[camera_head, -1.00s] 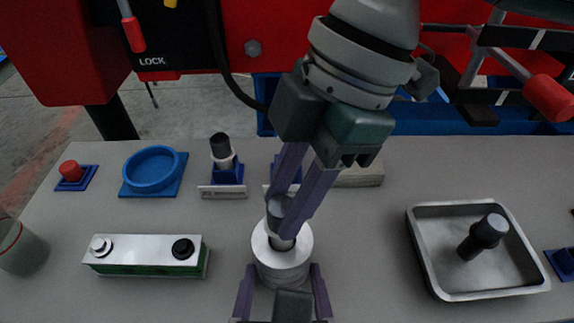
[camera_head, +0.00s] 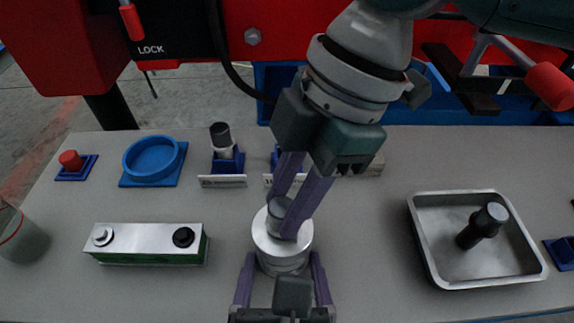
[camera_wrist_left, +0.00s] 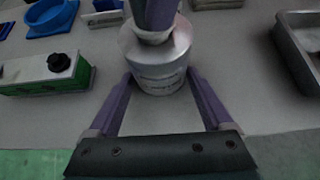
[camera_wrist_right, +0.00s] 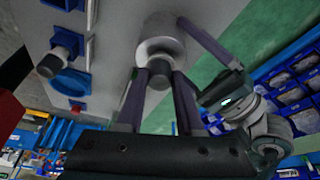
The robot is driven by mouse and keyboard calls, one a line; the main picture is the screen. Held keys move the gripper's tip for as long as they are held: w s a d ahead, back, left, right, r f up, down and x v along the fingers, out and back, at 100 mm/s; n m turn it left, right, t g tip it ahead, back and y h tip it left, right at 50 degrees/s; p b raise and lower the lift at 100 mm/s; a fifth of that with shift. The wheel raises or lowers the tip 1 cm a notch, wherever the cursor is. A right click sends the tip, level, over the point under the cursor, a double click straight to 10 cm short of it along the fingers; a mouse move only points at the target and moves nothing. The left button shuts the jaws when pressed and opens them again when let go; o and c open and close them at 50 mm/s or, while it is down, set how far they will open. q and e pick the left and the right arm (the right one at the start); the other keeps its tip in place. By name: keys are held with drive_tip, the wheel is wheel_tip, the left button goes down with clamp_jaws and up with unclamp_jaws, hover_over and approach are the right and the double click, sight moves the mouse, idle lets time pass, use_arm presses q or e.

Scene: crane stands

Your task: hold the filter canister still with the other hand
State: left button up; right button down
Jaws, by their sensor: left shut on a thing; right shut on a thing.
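The filter canister (camera_head: 283,257), a silver-grey cylinder, stands upright on the table. It also shows in the left wrist view (camera_wrist_left: 160,75) and right wrist view (camera_wrist_right: 160,35). My left gripper (camera_head: 284,264) is shut on the canister's body from the front, a finger on each side. A dark grey cylinder (camera_head: 278,216) stands upright out of the canister's top, its lower end hidden inside. It also shows in the right wrist view (camera_wrist_right: 160,80). My right gripper (camera_head: 283,222) comes from above and is shut on this cylinder.
A green-sided block (camera_head: 150,245), a blue ring dish (camera_head: 152,158), a red knob (camera_head: 71,160) and a black-capped part in a blue holder (camera_head: 222,140) stand at left and behind. The table between canister and tray is clear.

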drive_tip(key=shift+f, duration=0.45)
drive_tip(key=shift+c, duration=2.3)
unclamp_jaws()
drive_tip(key=shift+v, duration=2.5)
use_arm(q)
drive_tip(key=o, duration=1.5)
use_arm(e)
drive_tip(key=s+v, duration=0.1)
drive_tip(key=v, duration=0.6)
drive_tip(key=shift+w+r, duration=0.2)
drive_tip(key=shift+w, duration=0.3)
